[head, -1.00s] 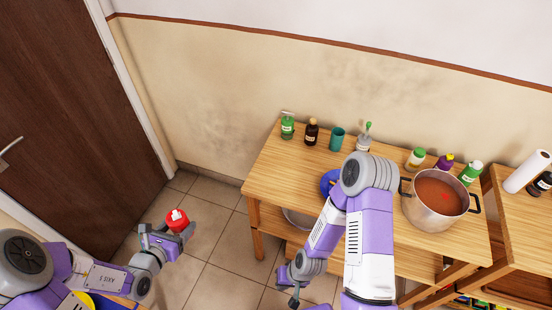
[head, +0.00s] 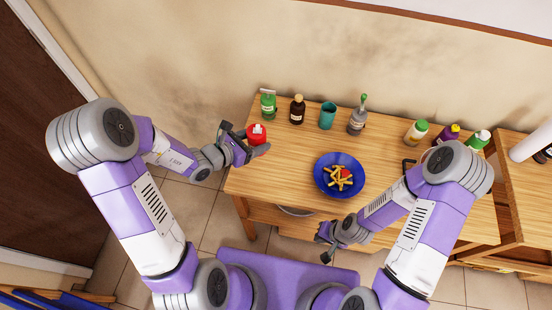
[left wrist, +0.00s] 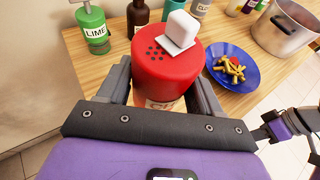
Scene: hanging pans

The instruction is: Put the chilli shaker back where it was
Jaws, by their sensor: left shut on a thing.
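The chilli shaker (head: 257,130) has a red perforated cap with a white flap. It is upright in my left gripper (head: 251,145), by the left end of the wooden table (head: 280,165). In the left wrist view, the shaker (left wrist: 168,75) sits between both fingers, which hide most of its body. Its height above the tabletop is hard to tell. My right gripper (head: 325,232) is away from it, in front of the table's near edge; its jaws are too small to read.
A blue bowl of fries (head: 320,178) stands mid-table. The pot (left wrist: 280,38) is mostly hidden in the head view.

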